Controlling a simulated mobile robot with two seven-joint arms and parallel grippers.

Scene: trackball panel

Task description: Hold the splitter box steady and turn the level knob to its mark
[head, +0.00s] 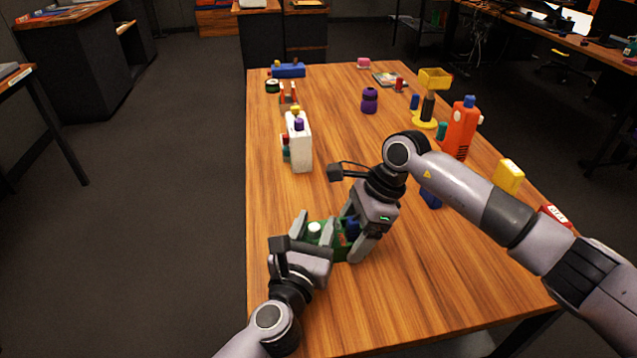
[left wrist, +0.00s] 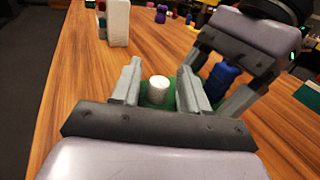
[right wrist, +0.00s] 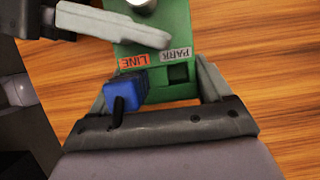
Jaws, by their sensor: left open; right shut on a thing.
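The splitter box (head: 340,240) is a green box near the table's front left. It carries a white knob (left wrist: 158,90), seen as a pale round top in the head view (head: 314,228). In the right wrist view its face (right wrist: 160,25) has an orange LINE label, a grey PARK label and a dark square socket. A blue plug (right wrist: 125,90) sits by the LINE label. My right gripper (right wrist: 152,88) is shut on the box, a finger on either side of its plug end. My left gripper (left wrist: 158,84) is open, its fingers either side of the knob with gaps. The knob's mark is not discernible.
A white box-like item (head: 300,145) with a purple top stands behind the splitter box. An orange bottle (head: 460,128), a yellow block (head: 509,177) and a purple item (head: 370,100) stand farther off. Bare table (head: 430,280) lies at the front right.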

